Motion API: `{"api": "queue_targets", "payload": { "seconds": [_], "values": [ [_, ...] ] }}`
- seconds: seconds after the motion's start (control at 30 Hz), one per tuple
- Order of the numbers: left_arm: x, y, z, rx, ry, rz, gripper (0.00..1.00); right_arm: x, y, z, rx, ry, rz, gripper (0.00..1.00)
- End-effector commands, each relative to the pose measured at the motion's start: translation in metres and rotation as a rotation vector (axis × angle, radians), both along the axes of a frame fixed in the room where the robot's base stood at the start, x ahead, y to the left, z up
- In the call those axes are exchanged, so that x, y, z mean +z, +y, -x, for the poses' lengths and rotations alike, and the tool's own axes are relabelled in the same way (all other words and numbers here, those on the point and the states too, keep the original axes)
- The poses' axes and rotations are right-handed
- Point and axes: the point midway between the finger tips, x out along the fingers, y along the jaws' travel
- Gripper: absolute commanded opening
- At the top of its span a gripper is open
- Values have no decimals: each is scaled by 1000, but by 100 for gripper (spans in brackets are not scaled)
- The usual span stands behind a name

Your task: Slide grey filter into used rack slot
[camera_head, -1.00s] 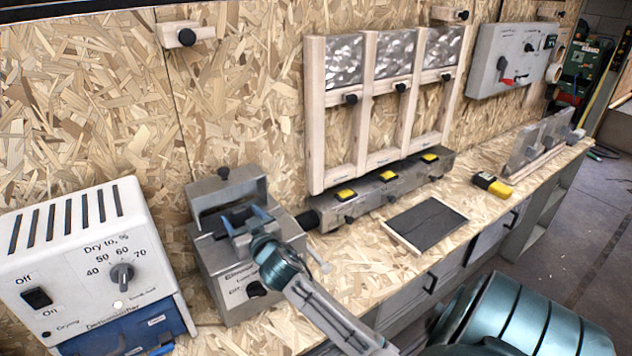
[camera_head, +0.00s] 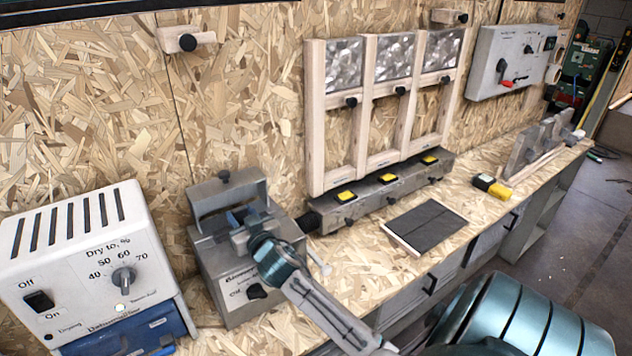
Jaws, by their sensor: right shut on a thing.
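My right gripper (camera_head: 242,215) reaches in from the lower right to the top of a grey metal box (camera_head: 232,275) with a raised lid frame. Its blue fingers are closed at the box's top opening. What they grip is small and mostly hidden by the wrist, so I cannot tell whether it is the grey filter. At the far right of the bench, a low rack (camera_head: 538,162) holds upright grey plates (camera_head: 528,147); its label and free slots cannot be made out. My left gripper is not in view.
A white dryer box (camera_head: 75,245) stands left of the metal box. A wooden frame (camera_head: 316,120) with silvery panels stands behind a long metal block (camera_head: 375,195). A dark flat panel (camera_head: 432,225) and a yellow-black item (camera_head: 492,186) lie on the bench. Floor shows at right.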

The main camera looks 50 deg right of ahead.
Motion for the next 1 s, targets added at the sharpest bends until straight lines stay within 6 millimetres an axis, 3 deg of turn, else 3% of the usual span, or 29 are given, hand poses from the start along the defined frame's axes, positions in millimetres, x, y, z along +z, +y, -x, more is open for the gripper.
{"api": "queue_targets", "payload": {
  "seconds": [0.1,1.0],
  "values": [
    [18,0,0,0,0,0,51,22,0,0,0,-2,0,20],
    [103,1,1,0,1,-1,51,129,0,0,0,-2,0,20]
  ]
}}
